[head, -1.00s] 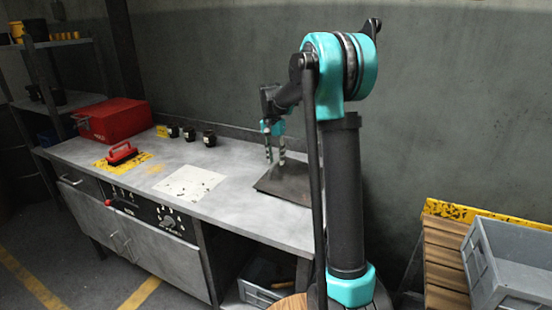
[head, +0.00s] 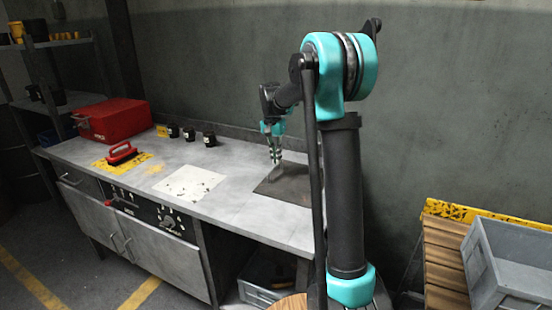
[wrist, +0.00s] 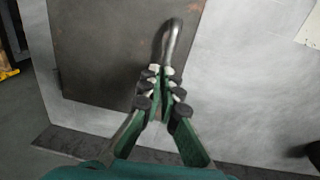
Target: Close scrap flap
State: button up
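The scrap flap (head: 294,187) is a dark square plate at the right end of the grey bench top. It looks about flat in the head view. In the wrist view the flap (wrist: 105,50) fills the upper left, with a curved metal handle (wrist: 174,42) near its right edge. My gripper (head: 276,162) is above the flap's left part, pointing down. In the wrist view my gripper (wrist: 160,72) has its fingertips drawn together at the near end of the handle, apparently around it. The fingers partly hide the contact.
The bench also holds a pale marked sheet (head: 190,183), a red-handled brush (head: 121,153), a red box (head: 112,121) and three small dark jars (head: 190,134). A grey crate (head: 510,265) stands on a wooden surface at right. The wall is close behind the bench.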

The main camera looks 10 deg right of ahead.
jog(key=o, duration=0.5)
jog(key=r, duration=0.8)
jog(key=a+r, duration=0.1)
jog(key=r, duration=0.3)
jog(key=shift+w, duration=0.3)
